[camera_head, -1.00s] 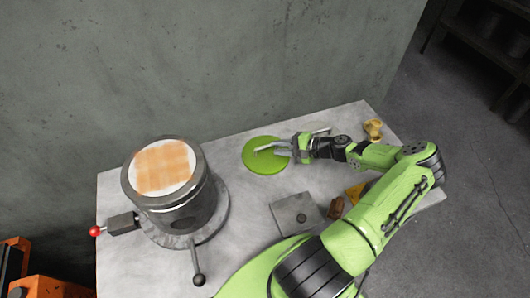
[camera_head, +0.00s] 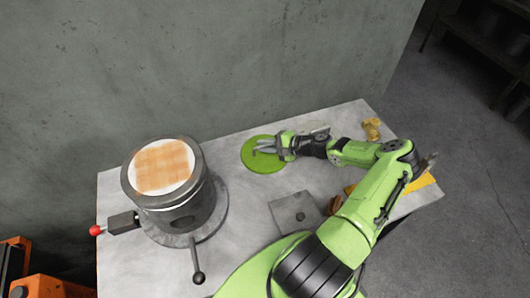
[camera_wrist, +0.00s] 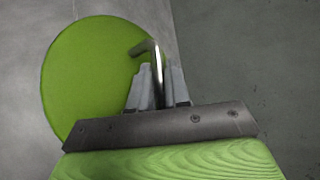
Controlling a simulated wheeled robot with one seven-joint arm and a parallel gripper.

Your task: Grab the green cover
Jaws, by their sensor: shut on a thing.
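The green cover (camera_head: 262,162) is a flat round disc lying at the back of the table, right of the forging press. It also shows in the wrist view (camera_wrist: 85,75), with a bent metal handle (camera_wrist: 152,52) standing up near its right side. My gripper (camera_head: 268,147) reaches over the cover from the right. In the wrist view my gripper's two grey fingers (camera_wrist: 158,88) are closed around the handle. The cover looks flat on or very near the table; I cannot tell whether it is lifted.
The round dark press (camera_head: 180,215) with an orange-and-white patterned top stands on the left, with a red-knobbed lever (camera_head: 96,230) and a black-knobbed lever (camera_head: 198,278). A grey plate (camera_head: 294,210), a yellow piece (camera_head: 420,181) and a brass part (camera_head: 372,128) lie to the right. A wall rises behind.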

